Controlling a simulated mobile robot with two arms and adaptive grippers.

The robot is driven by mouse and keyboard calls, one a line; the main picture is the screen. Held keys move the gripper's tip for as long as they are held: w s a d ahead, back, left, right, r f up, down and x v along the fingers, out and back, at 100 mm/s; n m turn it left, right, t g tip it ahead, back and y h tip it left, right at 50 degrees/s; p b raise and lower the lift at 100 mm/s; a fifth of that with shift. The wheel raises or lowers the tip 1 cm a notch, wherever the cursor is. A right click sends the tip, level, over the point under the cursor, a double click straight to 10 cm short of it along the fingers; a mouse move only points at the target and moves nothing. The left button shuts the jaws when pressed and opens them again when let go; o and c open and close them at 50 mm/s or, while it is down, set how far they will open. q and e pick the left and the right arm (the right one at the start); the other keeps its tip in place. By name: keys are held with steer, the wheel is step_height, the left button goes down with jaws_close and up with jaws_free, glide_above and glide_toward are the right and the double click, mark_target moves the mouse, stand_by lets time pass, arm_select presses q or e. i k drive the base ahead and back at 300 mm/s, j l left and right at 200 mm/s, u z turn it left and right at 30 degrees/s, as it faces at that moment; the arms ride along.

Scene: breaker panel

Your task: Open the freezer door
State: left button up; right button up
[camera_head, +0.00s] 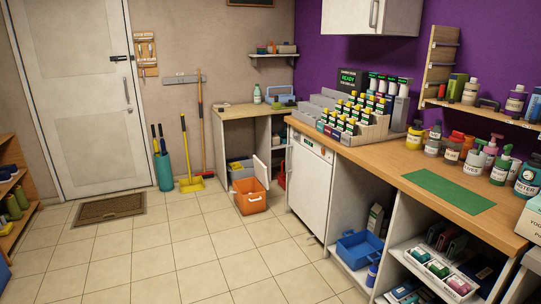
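A white under-counter appliance (309,188), which looks like the freezer, stands beneath the left end of the wooden worktop in the head view. Its flat white front looks closed. A narrow panel (312,147) with small dark marks runs across its top. A thin upright strip, perhaps a handle, shows at its upper left edge; it is too small to be sure. Neither of my grippers is in view.
Tiled floor (180,262) is clear in front of the appliance. An orange bin (250,197) stands on the floor to its left, and an open shelf with a blue crate (359,249) is to its right.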

mark_target(310, 181)
steer(key=i, duration=1.85)
